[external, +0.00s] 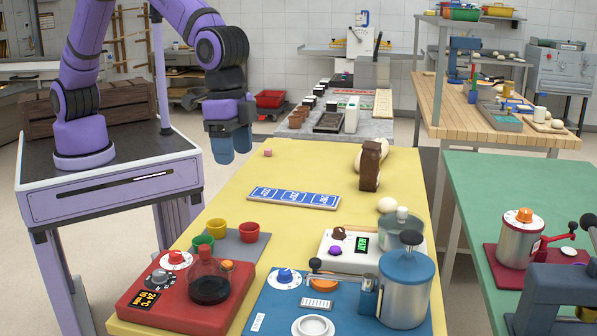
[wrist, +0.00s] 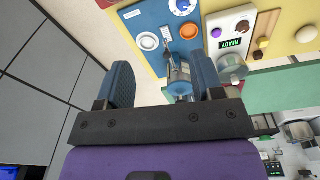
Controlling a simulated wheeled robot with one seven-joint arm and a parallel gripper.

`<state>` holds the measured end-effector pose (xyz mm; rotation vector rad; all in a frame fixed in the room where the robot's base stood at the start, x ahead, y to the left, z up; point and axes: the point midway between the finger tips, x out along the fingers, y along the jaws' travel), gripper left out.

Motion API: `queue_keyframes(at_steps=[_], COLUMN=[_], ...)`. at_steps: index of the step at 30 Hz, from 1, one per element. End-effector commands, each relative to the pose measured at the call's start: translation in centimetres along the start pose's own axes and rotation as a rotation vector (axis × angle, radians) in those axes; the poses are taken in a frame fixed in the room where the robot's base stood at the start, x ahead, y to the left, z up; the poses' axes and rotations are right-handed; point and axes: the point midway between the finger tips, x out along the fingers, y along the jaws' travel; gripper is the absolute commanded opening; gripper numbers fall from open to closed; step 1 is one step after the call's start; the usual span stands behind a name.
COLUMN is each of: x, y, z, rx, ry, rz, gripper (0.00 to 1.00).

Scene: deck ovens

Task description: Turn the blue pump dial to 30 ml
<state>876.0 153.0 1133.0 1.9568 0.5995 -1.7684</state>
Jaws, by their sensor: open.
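The blue pump dial (external: 285,277) is a blue knob on a round white scale plate, on the blue board (external: 262,302) at the front of the yellow table. Its pointer and scale marks are too small to read. The dial also shows at the top edge of the wrist view (wrist: 184,5). A blue pump canister (external: 406,285) stands on the same board, right of the dial. My gripper (external: 232,146) hangs above the far left side of the table, behind and well apart from the dial. Its blue fingers (wrist: 163,82) are spread and empty.
Left of the blue board is a red station (external: 160,300) with a red dial and dark flask. Cups (external: 249,231) stand behind it.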

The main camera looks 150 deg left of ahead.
Motion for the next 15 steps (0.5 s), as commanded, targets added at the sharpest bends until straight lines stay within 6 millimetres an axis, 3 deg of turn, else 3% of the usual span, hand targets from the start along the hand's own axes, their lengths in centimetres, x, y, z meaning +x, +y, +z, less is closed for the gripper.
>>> queue_keyframes(at_steps=[1, 3, 9, 15], x=[2.3, 5.1, 12.5, 16.6], y=[-0.6, -1.2, -3.3, -4.5], z=[-1.1, -2.4, -5.2, -6.3], rx=[-0.021, -0.048, -0.118, -0.156], ry=[-0.015, -0.031, -0.067, -0.086], rz=[-0.006, -0.013, -0.028, -0.036], gripper=[0.61, 0.61, 0.61, 0.61])
